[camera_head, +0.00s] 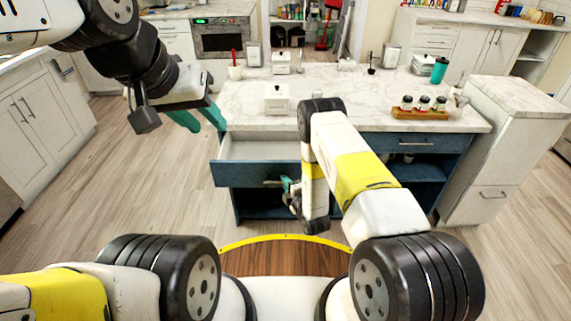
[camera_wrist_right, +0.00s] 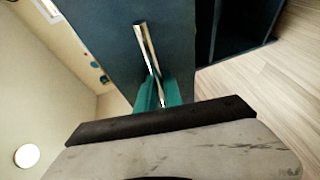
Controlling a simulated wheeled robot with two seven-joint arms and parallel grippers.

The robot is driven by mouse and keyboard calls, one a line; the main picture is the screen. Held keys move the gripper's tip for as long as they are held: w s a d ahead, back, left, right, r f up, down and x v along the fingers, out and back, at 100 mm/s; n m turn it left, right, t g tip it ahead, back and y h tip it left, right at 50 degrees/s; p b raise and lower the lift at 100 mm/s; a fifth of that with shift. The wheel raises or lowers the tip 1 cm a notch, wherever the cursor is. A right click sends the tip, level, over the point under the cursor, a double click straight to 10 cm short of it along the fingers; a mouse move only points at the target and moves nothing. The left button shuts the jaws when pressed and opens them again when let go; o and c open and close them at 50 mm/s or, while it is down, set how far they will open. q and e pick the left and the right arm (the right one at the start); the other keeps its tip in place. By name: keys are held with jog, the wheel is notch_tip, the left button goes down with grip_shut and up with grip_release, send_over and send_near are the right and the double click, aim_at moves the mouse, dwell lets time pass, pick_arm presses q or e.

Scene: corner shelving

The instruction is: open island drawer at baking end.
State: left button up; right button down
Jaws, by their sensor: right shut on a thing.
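The blue island drawer (camera_head: 235,174) on the left side of the island is pulled out, and its pale interior shows behind the front. My right gripper (camera_head: 289,184) is at the drawer front, partly hidden by its own arm. In the right wrist view its teal fingers (camera_wrist_right: 158,94) are shut on the metal bar handle (camera_wrist_right: 143,40) of the dark blue drawer front (camera_wrist_right: 105,32). My left gripper (camera_head: 204,120) is raised to the left of the island, apart from the drawer; its teal fingers are spread and empty.
The island's marble top (camera_head: 330,85) holds white canisters (camera_head: 277,98), a teal cup (camera_head: 439,70) and a wooden rack of jars (camera_head: 420,113). A second, closed drawer (camera_head: 415,142) is at the right. A white cabinet (camera_head: 500,150) stands beside it. Wooden floor (camera_head: 130,175) is clear at the left.

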jog(key=c, duration=1.8)
grip_release()
jog(key=shift+o, duration=0.2)
jog(key=v, duration=0.7)
jog(key=shift+s+d, duration=0.15)
jog(key=shift+s, duration=0.15)
jog(key=shift+r, duration=0.1)
